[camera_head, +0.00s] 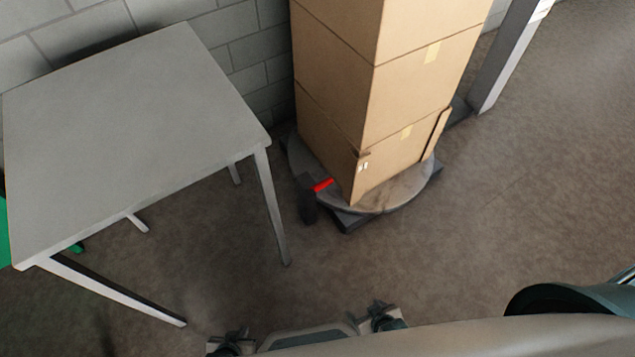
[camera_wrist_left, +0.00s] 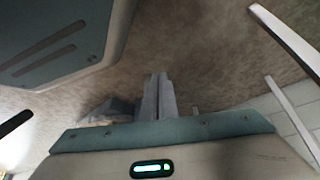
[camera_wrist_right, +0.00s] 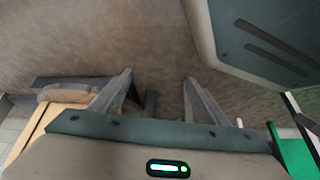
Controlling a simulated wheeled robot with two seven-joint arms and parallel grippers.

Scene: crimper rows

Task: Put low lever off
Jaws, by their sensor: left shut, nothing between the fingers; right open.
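A red lever (camera_head: 323,185) is at the left edge of a round platform (camera_head: 390,197), close to a dark upright block (camera_head: 306,200), low near the floor. My left gripper (camera_head: 236,336) is at the bottom of the head view, well apart from the lever. Its fingers (camera_wrist_left: 158,92) are shut with nothing between them. My right gripper (camera_head: 379,312) is also low in the head view, apart from the lever. Its fingers (camera_wrist_right: 157,80) are spread and empty. I cannot make out the red lever in either wrist view.
Stacked cardboard boxes (camera_head: 335,120) stand on the platform against a grey block wall (camera_head: 245,50). A grey table (camera_head: 130,100) stands at the left, with a green object (camera_head: 4,232) by it. A metal post (camera_head: 507,60) is at the back right. The floor (camera_head: 480,230) between is clear.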

